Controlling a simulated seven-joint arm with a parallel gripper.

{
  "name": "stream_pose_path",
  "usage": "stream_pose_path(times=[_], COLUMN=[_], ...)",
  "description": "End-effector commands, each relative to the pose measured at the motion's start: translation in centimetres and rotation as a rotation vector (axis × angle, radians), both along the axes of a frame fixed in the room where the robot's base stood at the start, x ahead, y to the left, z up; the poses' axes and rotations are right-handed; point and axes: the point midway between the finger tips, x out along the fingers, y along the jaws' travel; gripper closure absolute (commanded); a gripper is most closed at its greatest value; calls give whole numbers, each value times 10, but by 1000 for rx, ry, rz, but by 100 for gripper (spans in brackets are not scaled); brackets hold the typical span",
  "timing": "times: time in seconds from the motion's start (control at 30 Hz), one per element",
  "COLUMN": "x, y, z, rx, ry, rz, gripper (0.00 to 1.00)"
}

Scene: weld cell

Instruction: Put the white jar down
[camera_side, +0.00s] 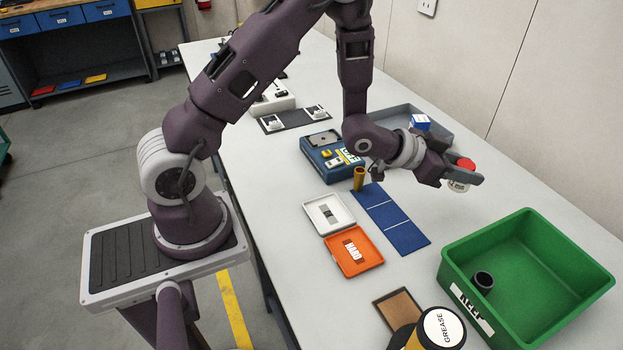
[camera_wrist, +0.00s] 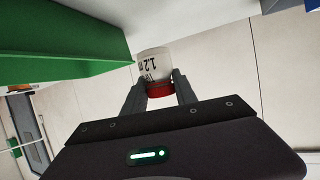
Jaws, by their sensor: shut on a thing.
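The white jar (camera_side: 459,185) has a red lid and dark print on its side. My gripper (camera_side: 463,178) is shut on it near the lid, above the table toward the wall side. In the wrist view the jar (camera_wrist: 153,64) sits between the two fingertips of my gripper (camera_wrist: 160,88), with the red lid nearest the fingers. In the side view a finger hides part of the jar. I cannot tell the exact height of the jar above the table.
A green bin (camera_side: 560,305) labelled KEEP holds a dark ring-shaped part (camera_side: 483,282). A grey tray (camera_side: 397,116) with a blue-and-white box (camera_side: 420,122) lies behind my gripper. A blue mat (camera_side: 405,228), an orange case (camera_side: 354,262) and a grease can (camera_side: 441,328) are nearby. Bare table lies between mat and bin.

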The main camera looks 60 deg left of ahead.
Motion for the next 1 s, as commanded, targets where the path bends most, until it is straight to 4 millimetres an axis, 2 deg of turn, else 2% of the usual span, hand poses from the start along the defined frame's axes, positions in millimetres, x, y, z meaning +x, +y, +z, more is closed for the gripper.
stream_pose_path(times=[0.07, 0.2, 0.27, 0.37, 0.47, 0.5, 0.57, 0.7, 0.8, 0.9, 1.0], x=[8, 14, 11, -8, -42, -60, -89, -171, -230, -278, -310], y=[20, 77, 105, 154, 202, 220, 243, 281, 291, 292, 288], z=[0, -5, -7, -13, -18, -19, -20, -18, -12, -6, 0], rx=[0, 3, 4, 5, 6, 6, 7, 8, 7, 6, 8], ry=[0, 1, 0, 0, 0, -1, 0, -1, 0, 1, 1], rz=[129, 447, 595, 856, 1129, 1241, 1402, 1773, 2009, 2197, 2321], gripper=[100, 100, 100, 100, 100, 100, 100, 100, 100, 100, 100])
